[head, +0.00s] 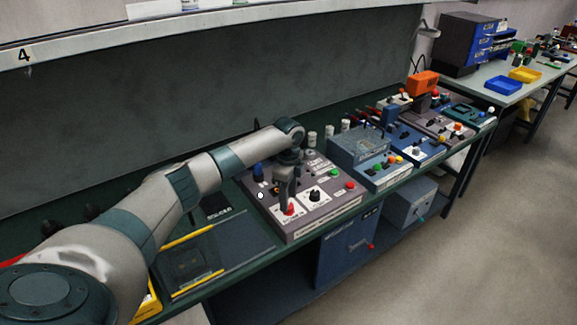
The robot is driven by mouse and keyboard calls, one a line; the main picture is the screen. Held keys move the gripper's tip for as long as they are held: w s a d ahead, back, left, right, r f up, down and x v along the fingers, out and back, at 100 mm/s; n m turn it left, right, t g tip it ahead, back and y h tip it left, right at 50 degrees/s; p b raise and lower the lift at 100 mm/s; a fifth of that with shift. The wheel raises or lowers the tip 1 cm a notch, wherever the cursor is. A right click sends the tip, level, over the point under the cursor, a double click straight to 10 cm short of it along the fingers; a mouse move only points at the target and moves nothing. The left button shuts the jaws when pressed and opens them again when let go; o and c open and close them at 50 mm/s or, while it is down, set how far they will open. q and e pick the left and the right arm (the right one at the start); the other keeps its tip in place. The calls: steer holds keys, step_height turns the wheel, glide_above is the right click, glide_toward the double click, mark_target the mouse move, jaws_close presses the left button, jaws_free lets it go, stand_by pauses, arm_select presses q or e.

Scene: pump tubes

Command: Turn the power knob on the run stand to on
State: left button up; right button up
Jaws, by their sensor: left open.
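The run stand (327,210) is a grey-mauve panel box on the green bench, near the middle of the head view. A red knob (289,209) on a white plate sits at its front left. A black knob (315,196) on another white plate is just right of it. The labels are too small to read, so I cannot tell which is the power knob. My left gripper (286,202) points down over the red knob, open, with its fingertips close to the knob. Whether they touch it is not clear. My right gripper is out of view.
Green and red buttons (350,185) are at the stand's right. A blue control box (358,148) and further panels line the bench to the right. A clear tray with yellow edges (190,238) lies left of the stand. A blue cabinet (345,248) is below.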

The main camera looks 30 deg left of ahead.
arm_select(q)
step_height(320, 180, up, 15)
steer(key=b, duration=0.3)
steer(key=shift+b, duration=0.4)
steer(key=shift+s+f, duration=0.1)
